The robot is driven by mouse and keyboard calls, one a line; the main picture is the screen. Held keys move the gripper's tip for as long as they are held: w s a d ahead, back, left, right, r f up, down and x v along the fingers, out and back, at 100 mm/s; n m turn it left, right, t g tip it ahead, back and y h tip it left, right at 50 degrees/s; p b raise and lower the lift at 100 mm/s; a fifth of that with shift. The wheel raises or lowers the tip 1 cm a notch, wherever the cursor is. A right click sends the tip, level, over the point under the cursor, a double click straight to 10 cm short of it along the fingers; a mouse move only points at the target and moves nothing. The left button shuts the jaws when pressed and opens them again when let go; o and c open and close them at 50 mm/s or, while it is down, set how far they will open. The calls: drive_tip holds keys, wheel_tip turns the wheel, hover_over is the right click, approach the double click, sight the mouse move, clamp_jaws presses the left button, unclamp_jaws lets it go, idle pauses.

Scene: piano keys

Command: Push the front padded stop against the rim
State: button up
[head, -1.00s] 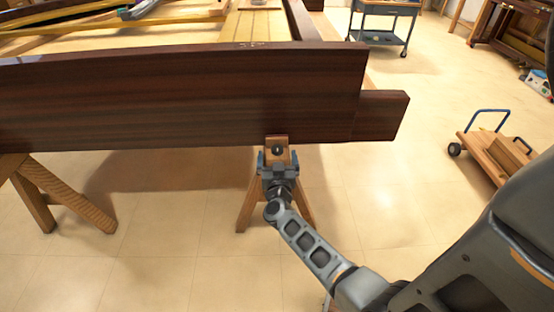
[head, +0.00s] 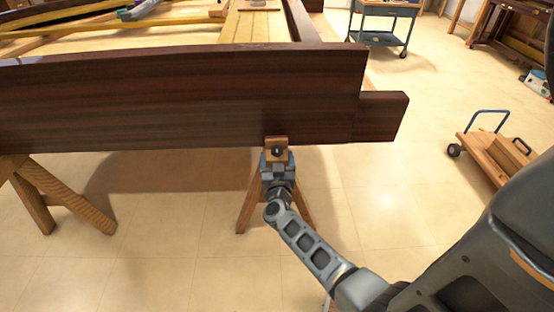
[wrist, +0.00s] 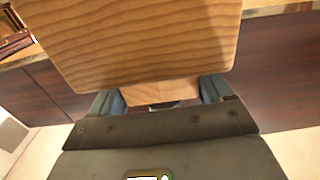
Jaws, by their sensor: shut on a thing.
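The padded stop is a light wooden block (head: 269,144) with a dark round spot on its face. It sits at the lower edge of the dark brown rim (head: 180,95), overlapping that edge in the head view. My gripper (head: 277,164) is shut on the stop from the near side, below the rim. In the wrist view, the wood-grained block (wrist: 140,40) fills the upper middle. A narrower wooden part (wrist: 160,91) of it lies between my blue fingers. The rim (wrist: 275,88) shows behind it on both sides. I cannot tell whether the stop touches the rim.
A wooden trestle (head: 248,205) stands just behind my gripper, and another trestle (head: 37,200) stands at the left. A low wooden dolly (head: 495,158) with a blue handle is at the right. A blue cart (head: 383,15) stands farther back. The floor between is clear.

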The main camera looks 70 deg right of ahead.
drive_tip(key=shift+x, duration=1.45)
drive_tip(key=o, duration=1.4)
drive_tip(key=shift+a, duration=0.1)
drive_tip(key=shift+p+v, duration=0.95)
drive_tip(key=shift+v, duration=2.9)
